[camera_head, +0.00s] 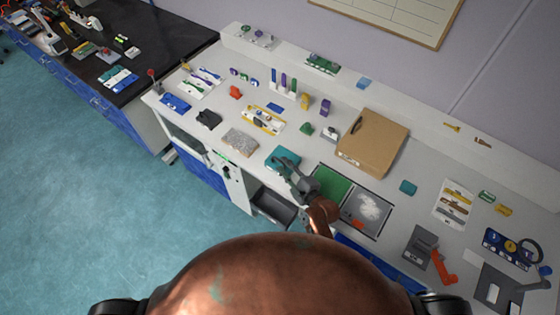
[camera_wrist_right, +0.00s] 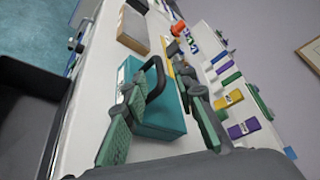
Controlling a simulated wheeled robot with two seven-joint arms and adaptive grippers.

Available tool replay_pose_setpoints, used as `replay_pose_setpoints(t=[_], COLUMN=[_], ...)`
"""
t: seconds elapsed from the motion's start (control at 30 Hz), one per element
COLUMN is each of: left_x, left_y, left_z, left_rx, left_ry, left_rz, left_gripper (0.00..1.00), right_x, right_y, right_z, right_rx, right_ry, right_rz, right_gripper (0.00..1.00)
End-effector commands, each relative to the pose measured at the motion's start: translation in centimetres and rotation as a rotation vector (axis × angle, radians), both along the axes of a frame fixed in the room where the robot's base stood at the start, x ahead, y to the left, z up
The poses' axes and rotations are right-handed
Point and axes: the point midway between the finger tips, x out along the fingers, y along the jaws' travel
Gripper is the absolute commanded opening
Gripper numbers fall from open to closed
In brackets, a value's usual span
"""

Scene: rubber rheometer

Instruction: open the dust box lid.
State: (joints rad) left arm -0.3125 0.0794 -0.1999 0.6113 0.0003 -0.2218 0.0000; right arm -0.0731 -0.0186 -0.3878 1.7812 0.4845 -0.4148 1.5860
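A teal box (camera_head: 286,154) sits on the pale bench near its front edge; I take it to be the dust box. In the right wrist view the teal box (camera_wrist_right: 165,122) shows a dark, arched handle (camera_wrist_right: 158,82) on its upper side, and its top looks closed. My right gripper (camera_head: 291,168) is at the box's near right side in the head view. In the wrist view the right gripper (camera_wrist_right: 163,108) is open, with its green-padded fingers spread on either side of the box. I cannot tell whether a finger touches it. My left gripper is not in view.
A grey speckled slab (camera_head: 240,140) lies left of the box. A green panel (camera_head: 331,184) and a grey tray with white powder (camera_head: 372,205) lie right of it. A tan box (camera_head: 385,143) stands behind right. An open dark drawer (camera_head: 272,206) juts below the front edge.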

Motion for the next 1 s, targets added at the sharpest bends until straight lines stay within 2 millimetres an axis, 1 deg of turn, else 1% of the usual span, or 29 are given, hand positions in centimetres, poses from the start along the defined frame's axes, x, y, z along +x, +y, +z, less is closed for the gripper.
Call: replay_pose_setpoints(t=[0.07, 0.2, 0.4, 0.5, 0.57, 0.9, 0.93, 1.0], left_x=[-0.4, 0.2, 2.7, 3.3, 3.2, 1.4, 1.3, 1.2], left_y=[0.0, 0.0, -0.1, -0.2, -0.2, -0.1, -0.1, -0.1], left_z=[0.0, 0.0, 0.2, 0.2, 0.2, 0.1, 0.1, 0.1], left_rx=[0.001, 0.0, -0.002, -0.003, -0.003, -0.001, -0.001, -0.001], left_ry=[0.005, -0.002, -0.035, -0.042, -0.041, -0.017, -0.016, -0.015], left_rz=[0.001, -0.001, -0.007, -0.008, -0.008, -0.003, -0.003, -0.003], left_gripper=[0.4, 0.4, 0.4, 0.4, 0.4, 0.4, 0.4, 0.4], right_x=[1.0, 2.0, 2.4, 2.4, 2.4, 2.4, 2.4, 2.4], right_y=[0.6, 1.3, 1.7, 1.8, 1.8, 1.7, 1.7, 1.7], right_z=[-0.2, -0.5, -0.6, -0.6, -0.6, -0.6, -0.6, -0.6], right_rx=[0.0, -0.001, 0.0, -0.001, -0.001, -0.001, -0.001, -0.001], right_ry=[-0.001, -0.001, 0.0, -0.001, -0.001, -0.001, -0.001, -0.001], right_rz=[0.001, 0.001, 0.002, 0.004, 0.004, 0.004, 0.004, 0.003], right_gripper=[0.26, 0.26, 0.26, 0.26, 0.25, 0.02, 0.0, 0.0])
